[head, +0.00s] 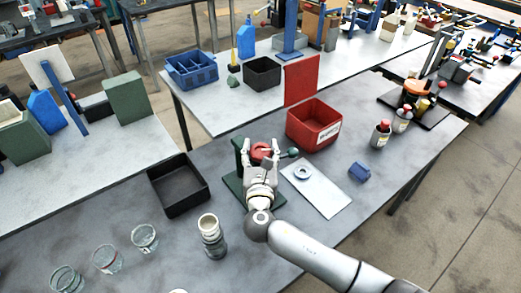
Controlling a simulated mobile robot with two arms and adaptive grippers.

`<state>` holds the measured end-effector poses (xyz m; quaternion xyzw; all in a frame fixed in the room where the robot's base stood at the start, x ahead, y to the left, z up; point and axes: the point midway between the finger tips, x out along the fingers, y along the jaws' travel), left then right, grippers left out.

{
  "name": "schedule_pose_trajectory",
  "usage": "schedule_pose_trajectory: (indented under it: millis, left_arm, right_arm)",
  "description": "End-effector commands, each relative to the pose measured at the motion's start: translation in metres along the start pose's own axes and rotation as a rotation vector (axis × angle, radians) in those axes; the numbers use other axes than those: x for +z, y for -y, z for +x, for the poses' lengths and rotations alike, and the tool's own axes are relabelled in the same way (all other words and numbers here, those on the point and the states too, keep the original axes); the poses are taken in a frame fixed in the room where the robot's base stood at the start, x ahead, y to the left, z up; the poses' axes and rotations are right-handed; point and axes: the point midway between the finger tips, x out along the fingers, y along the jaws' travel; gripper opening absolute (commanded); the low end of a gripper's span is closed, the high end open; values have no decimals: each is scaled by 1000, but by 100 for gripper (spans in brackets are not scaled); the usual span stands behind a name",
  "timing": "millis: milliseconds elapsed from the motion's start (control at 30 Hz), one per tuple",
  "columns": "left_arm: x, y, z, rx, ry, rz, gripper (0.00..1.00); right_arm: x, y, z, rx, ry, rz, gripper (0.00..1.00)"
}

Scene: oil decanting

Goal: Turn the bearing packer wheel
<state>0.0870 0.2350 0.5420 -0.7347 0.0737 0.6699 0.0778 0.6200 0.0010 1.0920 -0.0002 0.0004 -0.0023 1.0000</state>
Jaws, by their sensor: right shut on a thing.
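The bearing packer has a dark green upright stand and base (237,185) and stands near the middle of the front table. Its red wheel (261,152) shows between the fingers of my right gripper (262,147). A dark knob on a short rod sticks out to the right of the wheel. My right gripper comes from the lower right, with one finger on each side of the wheel, shut on it. The fingers and wrist hide part of the wheel and stand. My left gripper is out of view.
A black tray (152,182) lies left of the packer and a red bin (291,124) stands behind it. A white plate (325,200) with a grey ring (303,172) lies to the right. A ribbed cylinder (212,240) and several glasses stand in front.

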Motion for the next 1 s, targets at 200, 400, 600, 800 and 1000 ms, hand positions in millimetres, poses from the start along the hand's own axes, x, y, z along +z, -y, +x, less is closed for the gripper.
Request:
schedule_pose_trajectory:
  millis: [200, 400, 600, 800, 1000]
  left_arm:
    - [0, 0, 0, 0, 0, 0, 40]
    - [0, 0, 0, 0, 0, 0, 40]
    - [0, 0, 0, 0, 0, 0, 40]
    - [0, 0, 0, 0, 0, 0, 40]
    - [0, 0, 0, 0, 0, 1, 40]
  right_arm:
    - [0, 1, 0, -31, 0, -1, 30]
    - [0, 1, 0, -33, 0, -1, 30]
    - [0, 1, 0, -32, 1, -1, 57]
    - [0, 0, 0, -31, 1, 0, 75]
    - [0, 0, 0, -30, 1, 0, 75]
